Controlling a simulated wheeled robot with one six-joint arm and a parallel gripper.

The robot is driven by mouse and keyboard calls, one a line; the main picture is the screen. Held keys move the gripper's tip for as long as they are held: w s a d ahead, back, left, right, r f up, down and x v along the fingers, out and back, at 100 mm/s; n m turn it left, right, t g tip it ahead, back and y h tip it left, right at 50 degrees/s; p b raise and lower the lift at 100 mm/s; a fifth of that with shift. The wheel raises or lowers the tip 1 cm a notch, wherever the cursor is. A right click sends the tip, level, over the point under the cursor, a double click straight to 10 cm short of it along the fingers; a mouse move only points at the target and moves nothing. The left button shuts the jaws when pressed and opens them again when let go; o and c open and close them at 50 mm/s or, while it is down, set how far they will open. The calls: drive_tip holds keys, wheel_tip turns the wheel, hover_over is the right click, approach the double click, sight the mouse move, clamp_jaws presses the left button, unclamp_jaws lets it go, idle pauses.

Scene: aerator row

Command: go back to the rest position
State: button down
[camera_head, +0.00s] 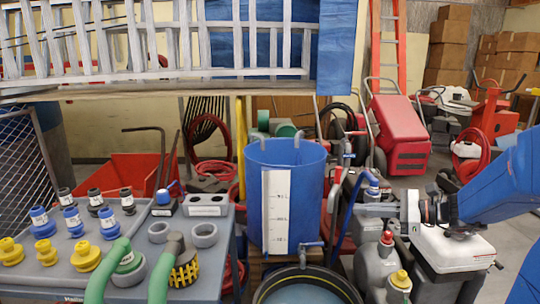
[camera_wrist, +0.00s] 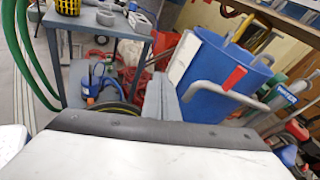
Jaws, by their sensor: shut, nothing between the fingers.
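My gripper (camera_head: 366,210) is at the right of the head view, at the end of my blue and white arm, pointing left. It is in front of and right of the blue barrel (camera_head: 312,190) and looks apart from it. In the wrist view my gripper's grey fingers (camera_wrist: 160,97) are together with nothing held. The barrel, with a white level scale (camera_head: 276,212), also shows in the wrist view (camera_wrist: 212,72), beyond and to the right of the fingers.
A grey cart (camera_head: 212,262) at left carries blue, black and yellow fittings and green hoses (camera_head: 107,272). A round dark-rimmed tub (camera_head: 300,272) stands before the barrel. Grey canisters (camera_head: 374,270) with red and yellow caps stand below my gripper. A red machine (camera_head: 398,125) stands behind.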

drive_tip(key=s+a+f+n+g+h, duration=0.25)
drive_tip(key=s+a+n, duration=0.2)
drive_tip(key=s, duration=0.35)
drive_tip(key=s+a+f+n+g+h, duration=0.25)
drive_tip(key=s+n, duration=0.25)
drive_tip(key=s, duration=0.3)
drive_tip(key=s+d+n+t+h, duration=0.1)
drive_tip(key=s+d+n+h, duration=0.2)
drive_tip(key=s+n+h, duration=0.1)
drive_tip(key=s+d+f+n+t+h, duration=0.1)
drive_tip(key=s+d+n+h, duration=0.3)
drive_tip(key=s+n, duration=0.3)
drive_tip(key=shift+s+n, duration=0.15)
drive_tip(key=shift+n, duration=0.2)
